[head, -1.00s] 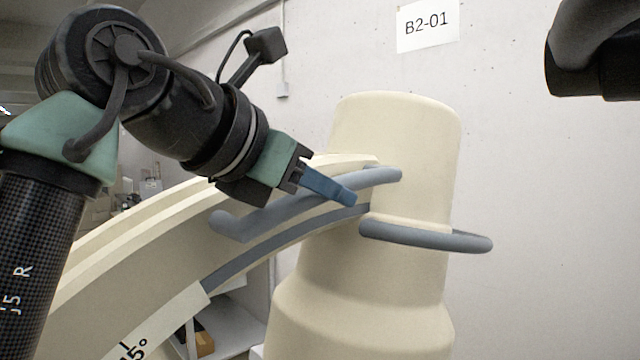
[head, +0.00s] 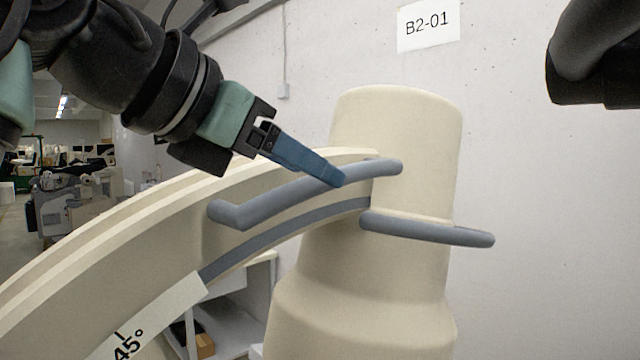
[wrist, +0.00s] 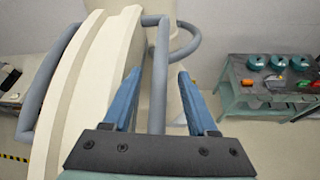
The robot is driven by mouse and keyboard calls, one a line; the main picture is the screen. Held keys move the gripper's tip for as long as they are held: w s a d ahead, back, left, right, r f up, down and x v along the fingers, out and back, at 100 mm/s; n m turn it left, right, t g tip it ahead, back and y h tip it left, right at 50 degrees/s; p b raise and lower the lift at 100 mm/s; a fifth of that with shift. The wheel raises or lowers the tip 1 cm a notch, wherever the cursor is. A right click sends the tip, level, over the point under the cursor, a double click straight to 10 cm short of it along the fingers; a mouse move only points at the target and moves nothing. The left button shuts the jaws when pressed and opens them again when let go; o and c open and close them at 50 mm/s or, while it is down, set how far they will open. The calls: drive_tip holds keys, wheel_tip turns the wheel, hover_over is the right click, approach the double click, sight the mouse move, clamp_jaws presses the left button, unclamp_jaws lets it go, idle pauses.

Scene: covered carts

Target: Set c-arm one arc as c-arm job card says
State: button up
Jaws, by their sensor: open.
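The C-arm's cream curved arc (head: 120,245) runs from lower left up to a cream upright housing (head: 395,130). A white scale label (head: 150,318) on the arc reads 45°. A grey handle bar (head: 265,207) is fixed along the arc's side. My gripper (head: 338,181) is open at this bar, its blue fingers pointing down and right. In the wrist view, the bar (wrist: 157,95) runs between the spread fingers of my gripper (wrist: 160,71), with the arc (wrist: 105,75) to the left. Contact with the bar cannot be told. No job card is visible.
A grey loop rail (head: 430,232) juts from the housing. A second grey bar (wrist: 42,85) lies left of the arc. A bench (wrist: 262,95) with green round items stands right. A wall sign (head: 428,25) reads B2-01.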

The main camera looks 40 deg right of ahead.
drive_tip(key=b+v, duration=0.2)
drive_tip(key=v, duration=0.6)
drive_tip(key=shift+a+r, duration=0.15)
idle(0.6)
